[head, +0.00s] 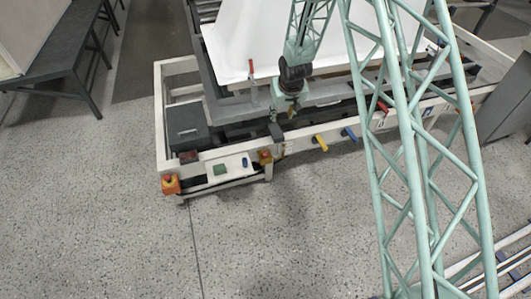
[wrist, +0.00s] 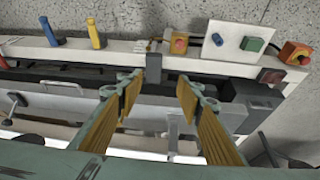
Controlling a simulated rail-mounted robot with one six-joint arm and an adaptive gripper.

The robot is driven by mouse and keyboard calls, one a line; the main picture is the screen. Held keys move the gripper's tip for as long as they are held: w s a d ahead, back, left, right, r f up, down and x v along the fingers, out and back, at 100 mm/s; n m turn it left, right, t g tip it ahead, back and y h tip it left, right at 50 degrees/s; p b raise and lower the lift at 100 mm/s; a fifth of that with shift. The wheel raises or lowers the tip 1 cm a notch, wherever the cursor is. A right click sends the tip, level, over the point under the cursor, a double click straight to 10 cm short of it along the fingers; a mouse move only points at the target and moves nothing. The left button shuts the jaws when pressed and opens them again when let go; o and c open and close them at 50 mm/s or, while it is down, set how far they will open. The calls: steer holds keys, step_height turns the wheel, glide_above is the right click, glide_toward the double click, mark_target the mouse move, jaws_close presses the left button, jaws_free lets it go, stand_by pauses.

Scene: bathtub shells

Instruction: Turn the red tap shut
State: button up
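The red tap (head: 383,107) is a small red handle on the white front rail (head: 215,153), at the right in the head view, seen close beside my lattice arm. Its exact angle is too small to tell. My gripper (head: 290,108) hangs over the rail, well to the left of the red tap. In the wrist view my gripper (wrist: 160,82) is open, its two yellow-padded fingers apart with nothing held between them.
A yellow tap (head: 321,142) and a blue tap (head: 349,134) sit between my gripper and the red tap. Another red upright handle (head: 251,67) stands by the white tub shell (head: 230,45). A button panel (wrist: 234,42) and red-and-yellow switches line the rail. Floor in front is clear.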

glide_toward(265, 153)
steer(key=shift+n+y, duration=0.3)
steer(key=shift+n, duration=0.1)
steer(key=v, duration=0.5)
steer(key=shift+w+d+p, duration=0.25)
steer(key=shift+d+p, duration=0.05)
steer(key=shift+p, duration=0.1)
steer(key=shift+b+x, duration=1.4)
steer(key=shift+x, duration=5.45)
steer(key=shift+s, duration=0.1)
steer(key=c, duration=0.9)
